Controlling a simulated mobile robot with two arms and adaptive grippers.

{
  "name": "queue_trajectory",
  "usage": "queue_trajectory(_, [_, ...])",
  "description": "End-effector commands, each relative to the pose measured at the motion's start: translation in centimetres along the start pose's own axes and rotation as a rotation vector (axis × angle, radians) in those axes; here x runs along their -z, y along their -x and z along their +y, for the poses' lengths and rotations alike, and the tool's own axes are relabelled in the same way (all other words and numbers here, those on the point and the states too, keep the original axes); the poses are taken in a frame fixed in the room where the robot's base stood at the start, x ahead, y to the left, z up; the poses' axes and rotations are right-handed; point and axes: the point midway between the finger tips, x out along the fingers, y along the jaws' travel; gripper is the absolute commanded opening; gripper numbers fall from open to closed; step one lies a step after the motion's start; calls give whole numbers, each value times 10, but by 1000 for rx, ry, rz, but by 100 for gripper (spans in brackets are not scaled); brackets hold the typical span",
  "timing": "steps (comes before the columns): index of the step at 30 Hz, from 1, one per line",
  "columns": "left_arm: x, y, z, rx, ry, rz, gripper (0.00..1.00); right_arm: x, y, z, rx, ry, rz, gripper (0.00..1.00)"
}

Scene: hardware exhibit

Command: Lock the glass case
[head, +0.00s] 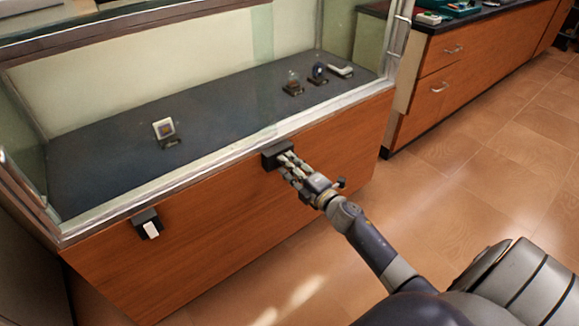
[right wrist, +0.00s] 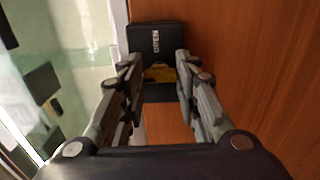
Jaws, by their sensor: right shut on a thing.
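The glass case (head: 190,178) has a glass top section over a wooden front. A black lock block (head: 270,156) sits on the front just below the metal rim. In the right wrist view this lock (right wrist: 155,38) bears the word "OPEN" and has a yellow part (right wrist: 160,73) in its middle. My right gripper (head: 288,160) is at the lock, its fingers on either side of the yellow part and shut on it; it also shows in the right wrist view (right wrist: 159,80). The fingers partly hide the lock. My left gripper is not in view.
A second black block (head: 147,219) with a white piece is on the case front at left. Small exhibits, including a framed chip (head: 164,129), stand on the dark case floor. A wooden drawer cabinet (head: 470,62) stands at right. The tiled floor (head: 450,190) between is clear.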

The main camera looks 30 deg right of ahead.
Motion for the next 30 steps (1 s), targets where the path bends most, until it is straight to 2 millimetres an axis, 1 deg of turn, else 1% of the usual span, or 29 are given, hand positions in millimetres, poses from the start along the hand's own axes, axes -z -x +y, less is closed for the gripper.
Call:
queue_trajectory(1, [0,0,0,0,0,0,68,2,0,-1,1,2,3,34])
queue_trajectory(2, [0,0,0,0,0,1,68,2,0,-1,1,2,3,41])
queue_trajectory(3, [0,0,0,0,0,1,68,2,0,-1,1,1,3,50])
queue_trajectory(13, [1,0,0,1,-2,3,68,1,0,-1,1,0,1,50])
queue_trajectory(17, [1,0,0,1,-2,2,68,1,8,-1,2,-1,1,50])
queue_trajectory(20, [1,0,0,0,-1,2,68,0,22,-2,3,0,1,50])
queue_trajectory(30, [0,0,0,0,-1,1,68,1,89,-2,4,0,1,50])
